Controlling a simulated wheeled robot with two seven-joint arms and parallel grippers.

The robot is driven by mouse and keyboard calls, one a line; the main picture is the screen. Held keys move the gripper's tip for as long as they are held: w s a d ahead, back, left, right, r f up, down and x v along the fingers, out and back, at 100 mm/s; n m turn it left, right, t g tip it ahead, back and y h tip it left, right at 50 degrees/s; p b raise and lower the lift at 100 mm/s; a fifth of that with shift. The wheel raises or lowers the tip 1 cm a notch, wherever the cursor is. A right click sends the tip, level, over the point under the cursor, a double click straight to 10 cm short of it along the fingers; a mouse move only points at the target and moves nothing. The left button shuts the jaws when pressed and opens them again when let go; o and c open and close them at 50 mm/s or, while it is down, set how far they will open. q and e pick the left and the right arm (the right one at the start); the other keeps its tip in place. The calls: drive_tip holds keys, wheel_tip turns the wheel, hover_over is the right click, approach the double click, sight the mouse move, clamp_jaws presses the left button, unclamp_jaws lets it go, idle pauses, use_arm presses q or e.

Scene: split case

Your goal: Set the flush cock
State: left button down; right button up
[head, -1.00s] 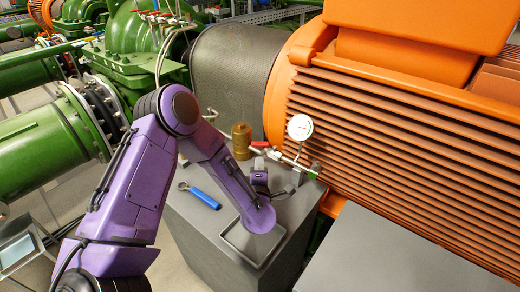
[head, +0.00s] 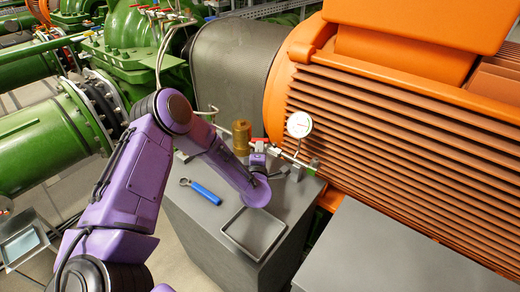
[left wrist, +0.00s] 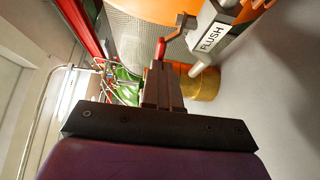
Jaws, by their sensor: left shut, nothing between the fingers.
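The flush cock's red lever (left wrist: 161,48) shows in the left wrist view just beyond my fingertips, beside a grey plate (left wrist: 212,38) lettered FLUSH. In the head view a red lever (head: 258,140) shows on the valve pipework at the back of the grey pedestal, beside a round white gauge (head: 299,124). My left gripper (head: 258,151) is shut and empty in front of that lever; its closed fingers (left wrist: 160,78) also show in the left wrist view. I cannot tell whether they touch the lever. The cock's body is partly hidden. My right gripper is not in view.
A brass cylinder (head: 241,138) stands behind my left gripper. A blue-handled wrench (head: 205,192) and an empty shallow tray (head: 226,237) lie on the pedestal top (head: 190,212). A large orange finned motor (head: 400,140) bounds the right side.

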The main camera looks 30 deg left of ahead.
sight(255, 142)
use_arm(q)
drive_tip(key=a+m+h, duration=0.1)
drive_tip(key=m+h, duration=0.1)
drive_tip(key=h, duration=0.1)
drive_tip(key=w+a+m+t+h+b, duration=0.1)
drive_tip(key=m+h, duration=0.1)
drive_tip(key=w+m+t+h+b, duration=0.1)
drive_tip(key=h, duration=0.2)
drive_tip(key=shift+a+f+m+h, duration=0.1)
drive_tip(key=shift+a+m+h, duration=0.2)
drive_tip(key=shift+a+m, duration=0.1)
drive_tip(key=shift+w+a, duration=0.15)
drive_tip(key=shift+w, duration=0.1)
drive_tip(key=shift+b, duration=0.3)
drive_tip(key=shift+s, duration=0.1)
